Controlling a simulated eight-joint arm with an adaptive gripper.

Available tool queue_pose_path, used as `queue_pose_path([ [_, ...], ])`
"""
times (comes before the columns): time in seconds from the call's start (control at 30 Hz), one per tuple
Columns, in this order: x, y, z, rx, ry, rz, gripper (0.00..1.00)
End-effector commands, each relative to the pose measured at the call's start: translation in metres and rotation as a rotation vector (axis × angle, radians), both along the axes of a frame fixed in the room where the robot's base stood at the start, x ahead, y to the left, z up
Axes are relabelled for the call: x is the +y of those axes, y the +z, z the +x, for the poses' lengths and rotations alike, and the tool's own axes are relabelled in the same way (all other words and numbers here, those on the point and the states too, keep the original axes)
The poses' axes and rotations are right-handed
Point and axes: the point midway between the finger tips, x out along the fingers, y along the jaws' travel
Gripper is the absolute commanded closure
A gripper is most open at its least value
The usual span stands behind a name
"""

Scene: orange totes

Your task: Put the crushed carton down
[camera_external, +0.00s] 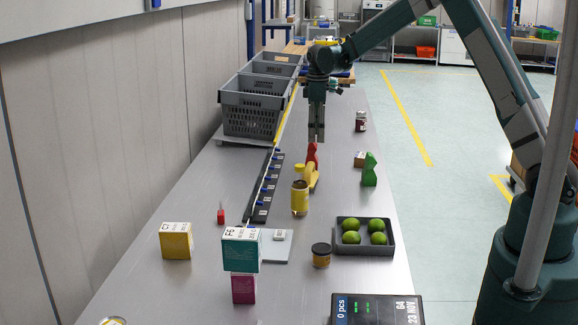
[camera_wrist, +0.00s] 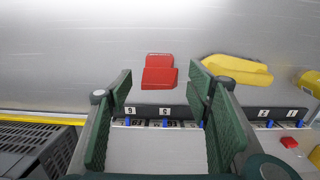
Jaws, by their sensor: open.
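A red, bent, carton-like block (camera_external: 311,156) stands on the metal table just below my gripper in the external view; it also shows in the wrist view (camera_wrist: 158,72). My gripper (camera_external: 316,138) points down and is open, with nothing held between its fingers. In the wrist view the red block appears just beyond and between the fingertips (camera_wrist: 161,76); I cannot tell whether they touch it. A similar yellow bent block (camera_external: 311,178) and a green one (camera_external: 369,170) stand nearby. I cannot tell which of these is the crushed carton.
A black strip with blue clips (camera_external: 262,190) runs along the table's left side. Grey crates (camera_external: 252,122) stand at the back left. Bare table lies left of the strip.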

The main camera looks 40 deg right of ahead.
Motion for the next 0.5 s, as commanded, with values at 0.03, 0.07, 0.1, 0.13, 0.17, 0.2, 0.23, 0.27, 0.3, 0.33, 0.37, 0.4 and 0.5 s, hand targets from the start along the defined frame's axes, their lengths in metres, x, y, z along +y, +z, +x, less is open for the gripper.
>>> queue_pose_path([
  [0.03,0.000,0.000,0.000,0.000,0.000,0.000,0.50],
  [0.07,0.000,0.001,-0.001,0.000,-0.001,0.000,0.50],
  [0.1,0.000,0.002,-0.001,-0.001,-0.002,0.000,0.50],
  [0.13,0.000,0.003,-0.002,-0.002,-0.003,-0.001,0.50],
  [0.17,0.001,0.004,-0.003,-0.003,-0.004,0.000,0.50],
  [0.2,0.001,0.006,-0.004,-0.006,-0.007,0.000,0.50],
  [0.23,0.001,0.009,-0.005,-0.007,-0.010,0.000,0.50],
  [0.27,0.002,0.011,-0.007,-0.009,-0.013,-0.001,0.50],
  [0.3,0.002,0.015,-0.010,-0.014,-0.018,0.000,0.50],
  [0.33,0.003,0.019,-0.012,-0.017,-0.022,0.000,0.50],
  [0.37,0.004,0.023,-0.014,-0.021,-0.026,0.000,0.50],
  [0.4,0.004,0.028,-0.018,-0.027,-0.033,0.000,0.50],
  [0.5,0.007,0.045,-0.030,-0.042,-0.053,0.000,0.50],
])
